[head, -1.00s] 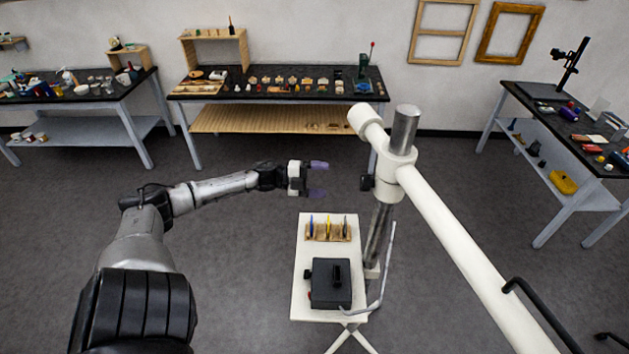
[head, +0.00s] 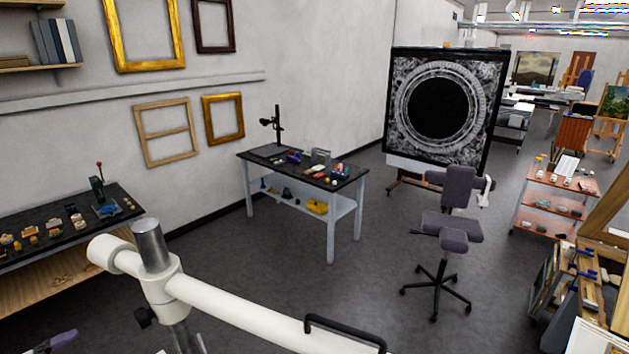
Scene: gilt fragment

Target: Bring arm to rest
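Only a small purple fingertip part of my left gripper (head: 58,341) shows at the bottom left corner of the head view. The rest of that gripper and its arm are cut off below, so its opening does not show. I see nothing held at the visible part. My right arm and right gripper are not in view.
A white boom (head: 240,312) on a steel post (head: 152,246) crosses the near foreground. Benches with small items stand left (head: 20,258) and centre (head: 262,159). A swivel chair (head: 452,228) stands before a large dark ornate panel (head: 400,75). Grey floor lies open between.

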